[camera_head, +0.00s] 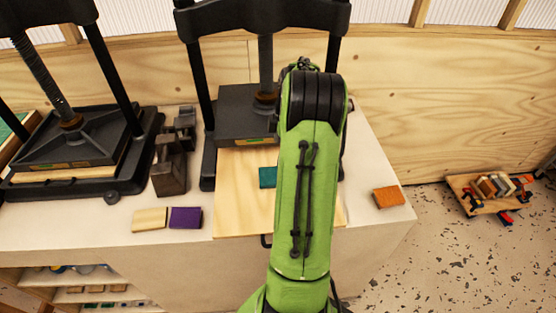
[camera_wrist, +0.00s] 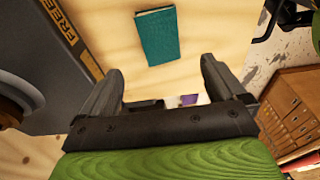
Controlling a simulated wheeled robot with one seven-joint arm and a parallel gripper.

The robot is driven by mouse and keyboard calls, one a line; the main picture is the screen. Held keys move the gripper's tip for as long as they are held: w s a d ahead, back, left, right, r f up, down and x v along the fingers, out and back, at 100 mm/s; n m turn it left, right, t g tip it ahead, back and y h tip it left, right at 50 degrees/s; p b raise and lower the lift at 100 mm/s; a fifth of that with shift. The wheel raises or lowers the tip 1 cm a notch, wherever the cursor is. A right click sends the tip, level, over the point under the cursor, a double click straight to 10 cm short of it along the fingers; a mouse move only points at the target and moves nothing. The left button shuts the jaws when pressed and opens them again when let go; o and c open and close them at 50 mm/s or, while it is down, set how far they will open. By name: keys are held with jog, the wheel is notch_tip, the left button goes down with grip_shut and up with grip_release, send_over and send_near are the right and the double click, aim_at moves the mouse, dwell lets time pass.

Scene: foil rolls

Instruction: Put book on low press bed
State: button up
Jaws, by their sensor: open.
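A teal book (camera_head: 267,177) lies flat on the pale wooden bed (camera_head: 236,211) of the right press; my green arm hides part of the book in the head view. The book (camera_wrist: 157,37) shows whole in the wrist view, on the pale board. My gripper (camera_wrist: 162,68) is open and empty, with the book beyond its fingertips and not between them. My arm hides the gripper in the head view. The right press's dark platen (camera_head: 240,112) is raised over the back of the bed, and its labelled edge (camera_wrist: 68,22) is left of my gripper in the wrist view.
A left press (camera_head: 70,145) stands on the pale table. A cream book (camera_head: 150,220), a purple book (camera_head: 186,218) and metal blocks (camera_head: 170,165) lie between the presses. An orange book (camera_head: 388,197) lies at the right. A wooden tray (camera_head: 462,186) of books is on the floor.

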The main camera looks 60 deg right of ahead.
jog(key=w+a+r+m+t+h, duration=0.1)
jog(key=a+r, duration=0.5)
jog(key=a, duration=0.4)
jog(key=w+a+r+m+h, duration=0.1)
jog(key=w+a+r+m, duration=0.1)
jog(key=a+r, duration=0.55)
jog(key=s+a+r+m+t, duration=0.1)
jog(key=s+a, duration=0.2)
jog(key=a, duration=0.4)
jog(key=s+a+r+m, duration=0.1)
jog(key=s+a, duration=0.2)
jog(key=a, duration=0.3)
jog(key=s+a+f+m+t+b, duration=0.1)
jog(key=s+a+f+m+t, duration=0.1)
jog(key=s+a, duration=0.3)
jog(key=shift+s+a+f+m+y+b, duration=0.2)
jog(key=shift+s+f+m+y+b, duration=0.3)
jog(key=shift+s+f, duration=0.75)
